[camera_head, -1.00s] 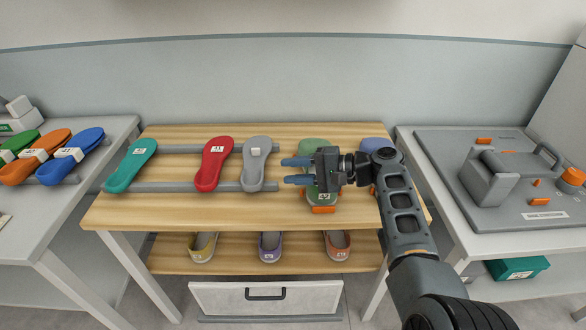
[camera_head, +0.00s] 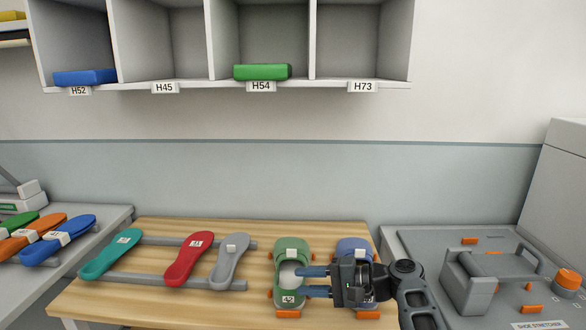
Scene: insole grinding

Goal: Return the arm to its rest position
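My gripper (camera_head: 316,281) is at the lower right of the head view, with its two blue fingers pointing left and spread apart. Nothing shows between the fingertips. It hovers over or near the green shoe holder (camera_head: 291,251), which bears a tag and an orange front piece. A blue shoe holder (camera_head: 354,245) stands behind and right of the gripper, partly hidden by it. My arm comes in from the bottom right and its lower part is cut off by the frame.
Teal (camera_head: 112,254), red (camera_head: 188,260) and grey (camera_head: 230,262) insoles lie on rails on the wooden table (camera_head: 190,309). A grey machine (camera_head: 470,285) stands on the right table.

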